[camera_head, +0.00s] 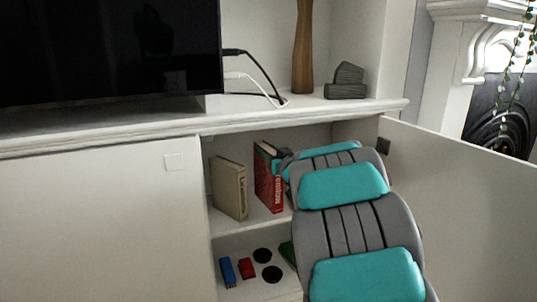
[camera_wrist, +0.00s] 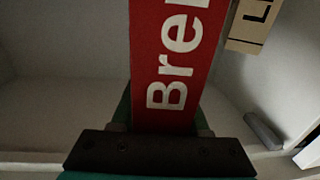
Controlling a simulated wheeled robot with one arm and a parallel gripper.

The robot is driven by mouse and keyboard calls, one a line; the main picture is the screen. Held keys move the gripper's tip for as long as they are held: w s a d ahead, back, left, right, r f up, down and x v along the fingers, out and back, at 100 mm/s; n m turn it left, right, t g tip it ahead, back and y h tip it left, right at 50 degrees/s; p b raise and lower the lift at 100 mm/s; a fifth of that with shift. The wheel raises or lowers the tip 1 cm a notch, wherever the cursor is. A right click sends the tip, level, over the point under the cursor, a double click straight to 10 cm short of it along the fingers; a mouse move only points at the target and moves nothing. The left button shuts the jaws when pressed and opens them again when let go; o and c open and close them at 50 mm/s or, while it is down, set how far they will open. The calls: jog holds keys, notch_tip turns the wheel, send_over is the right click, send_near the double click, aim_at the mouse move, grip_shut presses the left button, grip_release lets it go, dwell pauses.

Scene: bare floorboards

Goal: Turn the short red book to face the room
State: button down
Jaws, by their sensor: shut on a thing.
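The red book (camera_head: 268,184) stands upright on the upper shelf of the open cabinet, its red side with white lettering partly covered by my gripper. In the wrist view the red book (camera_wrist: 174,62) fills the middle, with the letters "Bre" showing, and its lower end lies between my gripper's fingers (camera_wrist: 162,125). My gripper (camera_head: 281,163) is shut on the book in the head view, reaching in from the right. The fingertips are mostly hidden by the book and my arm.
A beige book (camera_head: 229,188) stands to the left; its lettered end shows in the wrist view (camera_wrist: 252,22). The lower shelf holds a blue item (camera_head: 227,271) and a small red item (camera_head: 246,268). The open cabinet door (camera_head: 470,190) stands right of my arm. A black screen (camera_head: 105,50) is above.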

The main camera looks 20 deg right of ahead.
aim_at(265, 143)
jog(key=shift+w+d+r+h+b, duration=0.1)
jog(key=shift+w+d+h+b, duration=0.1)
jog(key=shift+w, duration=0.5)
jog(key=shift+w+d+h+b, duration=0.1)
jog(key=shift+w+h+b, duration=0.1)
jog(key=shift+w, duration=0.5)
jog(key=shift+w+d+m, duration=0.1)
jog(key=shift+w+m, duration=0.3)
jog(key=shift+w, duration=0.3)
jog(key=shift+w+d+h+b, duration=0.25)
jog(key=shift+w+h+b, duration=0.25)
jog(key=shift+w, duration=0.5)
jog(key=shift+p, duration=0.3)
jog(key=shift+f, duration=0.25)
jog(key=shift+c, duration=1.6)
grip_release()
jog(key=shift+f, duration=0.1)
jog(key=shift+s, duration=0.1)
